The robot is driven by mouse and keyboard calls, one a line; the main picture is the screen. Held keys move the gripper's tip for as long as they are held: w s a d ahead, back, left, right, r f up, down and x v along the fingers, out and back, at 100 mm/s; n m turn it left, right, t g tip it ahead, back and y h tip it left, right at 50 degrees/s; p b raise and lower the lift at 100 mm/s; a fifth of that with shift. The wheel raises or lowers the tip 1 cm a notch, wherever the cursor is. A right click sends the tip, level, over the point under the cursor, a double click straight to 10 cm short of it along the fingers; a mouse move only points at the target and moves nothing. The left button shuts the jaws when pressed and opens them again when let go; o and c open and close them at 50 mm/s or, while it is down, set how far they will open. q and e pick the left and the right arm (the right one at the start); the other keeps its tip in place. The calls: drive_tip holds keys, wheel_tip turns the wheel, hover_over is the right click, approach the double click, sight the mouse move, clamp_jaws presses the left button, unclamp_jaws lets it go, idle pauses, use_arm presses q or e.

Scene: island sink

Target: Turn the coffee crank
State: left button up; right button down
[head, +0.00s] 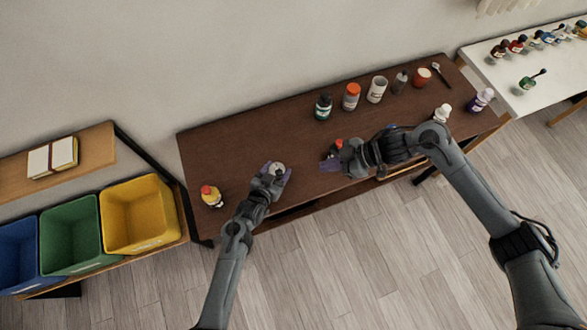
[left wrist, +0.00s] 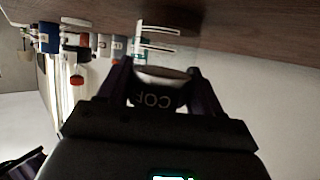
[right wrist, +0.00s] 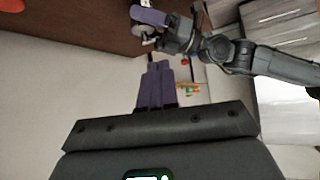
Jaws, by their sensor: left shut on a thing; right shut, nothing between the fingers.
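The coffee container (head: 278,167), a small pale round thing, is at the front of the dark table, left of centre in the head view. My left gripper (head: 275,174) is shut on it. In the left wrist view its dark side with the letters "COF" (left wrist: 155,98) shows between the fingers. It also shows in the right wrist view (right wrist: 147,29). My right gripper (head: 328,163) is shut and empty, to the right of the container and apart from it. Its purple fingertips are together in the right wrist view (right wrist: 158,65). I cannot clearly make out the crank.
A yellow bottle with a red cap (head: 211,196) stands at the table's left end. Along the back stand a dark green bottle (head: 323,106), an orange-capped jar (head: 351,97), a white cup (head: 377,89) and others. A red thing (head: 338,144) is beside my right gripper. The table's left-back area is clear.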

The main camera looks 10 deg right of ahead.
approach(280, 176)
wheel_tip(280, 176, down, 4)
drive_tip(key=w+a, duration=0.2)
drive_tip(key=shift+s+a+f, duration=0.1)
drive_tip(key=shift+a+f, duration=0.1)
drive_tip(key=shift+a, duration=0.45)
drive_tip(key=shift+s+a+m+t, duration=0.15)
drive_tip(key=shift+a+m+t, duration=0.2)
drive_tip(key=shift+a+m, duration=0.1)
drive_tip(key=shift+s+a+m+t, duration=0.2)
drive_tip(key=shift+a+m+t, duration=0.15)
drive_tip(key=shift+a+m, duration=0.1)
use_arm(q)
drive_tip(key=shift+d, duration=0.2)
use_arm(e)
drive_tip(key=shift+s+a, duration=0.15)
